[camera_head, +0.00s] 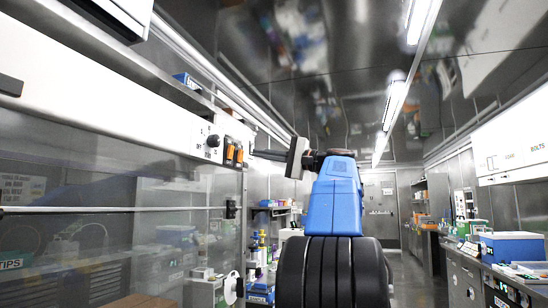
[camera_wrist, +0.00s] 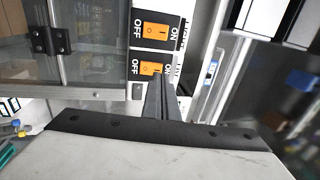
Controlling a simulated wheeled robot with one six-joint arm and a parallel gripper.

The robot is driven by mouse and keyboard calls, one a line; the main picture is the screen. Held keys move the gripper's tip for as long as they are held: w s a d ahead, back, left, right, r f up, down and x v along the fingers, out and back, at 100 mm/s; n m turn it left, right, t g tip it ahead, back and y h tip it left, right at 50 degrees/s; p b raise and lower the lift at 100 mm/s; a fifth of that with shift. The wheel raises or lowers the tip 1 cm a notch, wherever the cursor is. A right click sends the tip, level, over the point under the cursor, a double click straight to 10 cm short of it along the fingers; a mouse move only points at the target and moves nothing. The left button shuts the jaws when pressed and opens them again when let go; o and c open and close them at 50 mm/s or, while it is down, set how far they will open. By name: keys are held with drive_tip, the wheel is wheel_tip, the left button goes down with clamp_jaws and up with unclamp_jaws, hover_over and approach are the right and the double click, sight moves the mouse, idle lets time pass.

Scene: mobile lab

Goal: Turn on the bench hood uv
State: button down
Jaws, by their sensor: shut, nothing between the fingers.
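The bench hood's white front panel (camera_head: 100,95) runs along the left in the head view. Two orange rocker switches on black plates sit at its right end, one (camera_head: 229,152) left of the other (camera_head: 239,155). In the wrist view they appear turned, an upper switch (camera_wrist: 156,31) and a lower switch (camera_wrist: 150,68), each marked OFF and ON. In the wrist view the fingertips (camera_wrist: 158,78) overlap the lower switch's edge; contact cannot be told.
A black knob (camera_head: 213,140) sits left of the switches. The hood's glass front (camera_head: 110,245) is below the panel, with a black hinge (camera_wrist: 52,40) showing in the wrist view. A bench with a blue box (camera_head: 512,246) stands at right. The aisle floor (camera_head: 412,270) looks clear.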

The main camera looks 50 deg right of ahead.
sight(242, 151)
drive_tip(key=shift+x, duration=1.9)
